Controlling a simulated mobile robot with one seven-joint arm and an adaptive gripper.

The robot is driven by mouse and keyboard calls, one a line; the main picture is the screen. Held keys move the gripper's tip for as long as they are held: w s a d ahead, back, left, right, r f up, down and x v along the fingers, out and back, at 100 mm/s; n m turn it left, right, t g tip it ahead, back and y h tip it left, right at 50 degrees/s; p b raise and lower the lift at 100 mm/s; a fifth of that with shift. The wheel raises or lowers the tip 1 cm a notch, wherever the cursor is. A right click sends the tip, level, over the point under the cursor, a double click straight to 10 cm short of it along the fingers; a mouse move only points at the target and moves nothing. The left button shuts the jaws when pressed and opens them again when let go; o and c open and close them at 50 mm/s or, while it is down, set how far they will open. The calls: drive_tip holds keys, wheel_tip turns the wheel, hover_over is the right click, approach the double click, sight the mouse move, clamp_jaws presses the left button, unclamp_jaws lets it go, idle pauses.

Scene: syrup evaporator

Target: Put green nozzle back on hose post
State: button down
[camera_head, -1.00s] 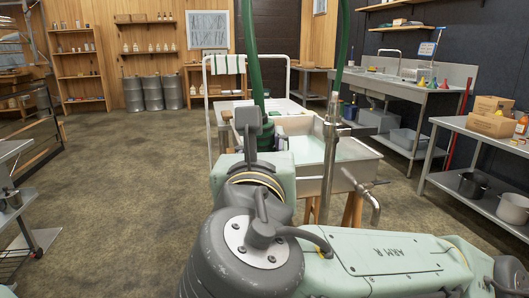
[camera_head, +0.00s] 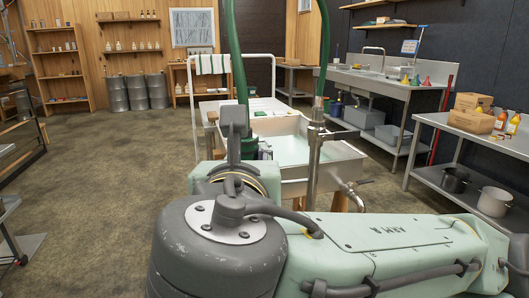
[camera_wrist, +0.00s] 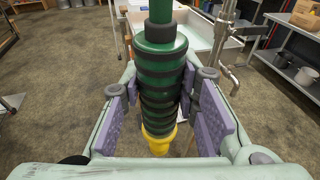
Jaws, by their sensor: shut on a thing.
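The green nozzle (camera_wrist: 160,85) fills the middle of the wrist view, upright, with dark ribs and a yellow tip at its lower end. My gripper (camera_wrist: 165,120) is shut on it, with purple pads on both sides. In the head view, my arm hides most of the nozzle and gripper; the green hose (camera_head: 236,50) rises from there. The hose post (camera_head: 314,150) is a metal pipe with a tap, standing at the front of the white sink to the right of my gripper. A second length of green hose (camera_head: 324,50) runs above it. The nozzle is apart from the post.
The white sink basin (camera_head: 335,165) stands just beyond my gripper, with a white rail (camera_head: 284,75) behind it. A steel counter (camera_head: 385,82) and a shelf table with pots (camera_head: 494,201) line the right. Open floor (camera_head: 90,190) lies to the left.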

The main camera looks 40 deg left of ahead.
idle(0.3)
drive_tip(key=shift+r+p, duration=0.25)
drive_tip(key=shift+p, duration=0.05)
drive_tip(key=shift+a, duration=0.1)
drive_tip(key=w+a+p, duration=0.1)
drive_tip(key=w+a, duration=1.3)
drive_tip(key=a, duration=0.1)
idle(1.5)
drive_tip(key=shift+f, duration=0.3)
drive_tip(key=shift+f+b, duration=0.35)
drive_tip(key=shift+f, duration=0.45)
drive_tip(key=shift+f+b, duration=0.8)
drive_tip(key=shift+f, duration=1.1)
idle(1.3)
